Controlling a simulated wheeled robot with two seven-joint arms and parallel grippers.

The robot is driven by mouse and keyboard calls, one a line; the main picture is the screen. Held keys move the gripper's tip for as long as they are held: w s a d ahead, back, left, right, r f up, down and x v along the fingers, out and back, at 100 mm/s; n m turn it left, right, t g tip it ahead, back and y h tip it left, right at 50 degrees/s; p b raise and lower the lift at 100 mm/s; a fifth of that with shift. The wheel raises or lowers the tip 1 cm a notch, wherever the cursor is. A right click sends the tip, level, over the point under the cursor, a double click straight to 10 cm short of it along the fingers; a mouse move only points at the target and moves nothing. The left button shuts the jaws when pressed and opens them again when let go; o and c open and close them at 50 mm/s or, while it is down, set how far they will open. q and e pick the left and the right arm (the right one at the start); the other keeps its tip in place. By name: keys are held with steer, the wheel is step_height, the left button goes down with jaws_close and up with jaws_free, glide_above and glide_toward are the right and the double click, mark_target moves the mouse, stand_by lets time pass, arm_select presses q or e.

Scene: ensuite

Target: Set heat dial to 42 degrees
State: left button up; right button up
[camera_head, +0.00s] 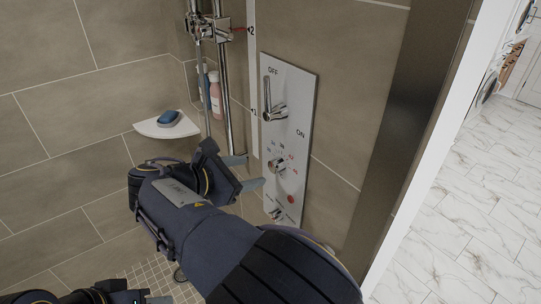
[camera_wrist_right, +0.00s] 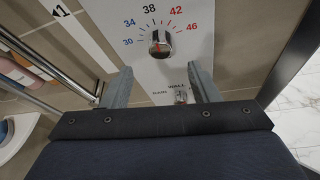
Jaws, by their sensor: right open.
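The heat dial (camera_wrist_right: 160,43) is a small round chrome knob with a dark face and a red mark, on a pale wall panel (camera_head: 297,95). Blue and red numbers from 30 to 46 arc over it, with the red 42 at its upper right. It also shows in the head view (camera_head: 277,165). I cannot read its exact setting. My right gripper (camera_wrist_right: 160,72) is open and empty, its fingertips just below the dial and to either side. In the head view the right gripper (camera_head: 249,172) is left of the panel. A dark part of my left arm shows at the bottom left; its jaws are unclear.
A chrome lever (camera_head: 273,111) between OFF and ON sits above the dial. A smaller control (camera_wrist_right: 181,96) sits below it. A chrome rail (camera_head: 224,85) and a corner shelf (camera_head: 166,130) with a blue item stand left. A door frame and marble floor are at right.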

mark_target(272, 168)
steer(key=p+x, duration=0.1)
steer(key=x, duration=0.6)
steer(key=shift+w+d+f, duration=0.1)
steer(key=shift+w+d, duration=0.05)
steer(key=shift+d, duration=0.05)
steer(key=shift+c, duration=0.3)
steer(key=c, duration=0.9)
steer(key=shift+f+m+t+b, duration=0.25)
steer(key=shift+m+t+b, duration=0.05)
steer(key=shift+b, duration=0.65)
steer(key=m+t+b, duration=0.1)
steer(key=b, duration=0.3)
steer(key=m+t+y+b, duration=0.1)
steer(key=m+b, duration=0.1)
steer(key=b, duration=0.2)
steer(key=shift+s+d+f+m, duration=0.1)
steer(key=shift+s+f+m, duration=0.1)
steer(key=shift+s+m, duration=0.1)
steer(key=shift+r+m+t+b, duration=0.2)
steer(key=shift+m+t+b, duration=0.35)
steer(key=shift+b, duration=0.6)
steer(key=o, duration=1)
steer(key=shift+c, duration=0.2)
